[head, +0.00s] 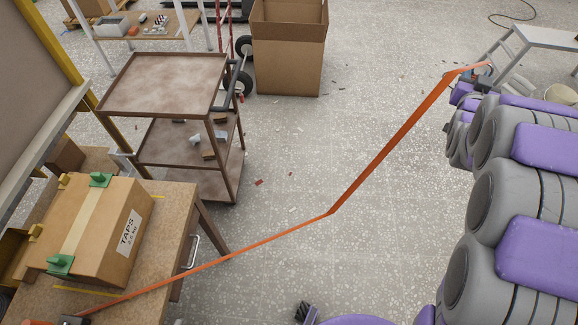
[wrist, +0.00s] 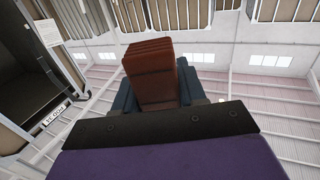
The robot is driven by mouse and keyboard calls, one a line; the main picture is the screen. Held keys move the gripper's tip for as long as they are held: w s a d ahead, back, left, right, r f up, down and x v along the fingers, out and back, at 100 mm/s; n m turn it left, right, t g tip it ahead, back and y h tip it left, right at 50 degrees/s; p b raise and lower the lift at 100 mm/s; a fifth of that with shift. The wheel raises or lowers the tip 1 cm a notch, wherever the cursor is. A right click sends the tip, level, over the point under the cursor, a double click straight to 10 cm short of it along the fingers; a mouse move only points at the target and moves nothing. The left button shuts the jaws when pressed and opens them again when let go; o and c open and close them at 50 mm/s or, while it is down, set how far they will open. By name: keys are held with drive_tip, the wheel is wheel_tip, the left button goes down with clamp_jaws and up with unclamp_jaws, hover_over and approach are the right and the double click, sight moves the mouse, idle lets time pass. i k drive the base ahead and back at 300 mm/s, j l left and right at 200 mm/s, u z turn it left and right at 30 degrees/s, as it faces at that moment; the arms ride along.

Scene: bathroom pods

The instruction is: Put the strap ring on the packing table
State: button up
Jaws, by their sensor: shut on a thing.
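The packing table (head: 178,222) is at the lower left of the head view, with a cardboard box marked TAPS (head: 95,230) on it. A long orange strap (head: 390,147) runs from a dark device at the table's front corner, bends above the floor and rises to the upper right. My gripper (head: 480,73) is at that far end, well away from the table, small and partly hidden. In the wrist view, its dark blue jaws are shut on a red-brown block-like piece, the strap ring (wrist: 150,75). No ring opening shows.
An open cardboard carton (head: 288,60) stands at the back, and a grey step stool (head: 535,40) at the far right. Small scraps lie on the floor. The middle floor is mostly clear under the strap.

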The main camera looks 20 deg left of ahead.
sight(143, 301)
drive_tip(key=u, duration=0.4)
drive_tip(key=l+u, duration=0.15)
drive_tip(key=u, duration=0.25)
drive_tip(key=k+u, duration=0.1)
drive_tip(key=u, duration=0.7)
drive_tip(key=k+l, duration=0.05)
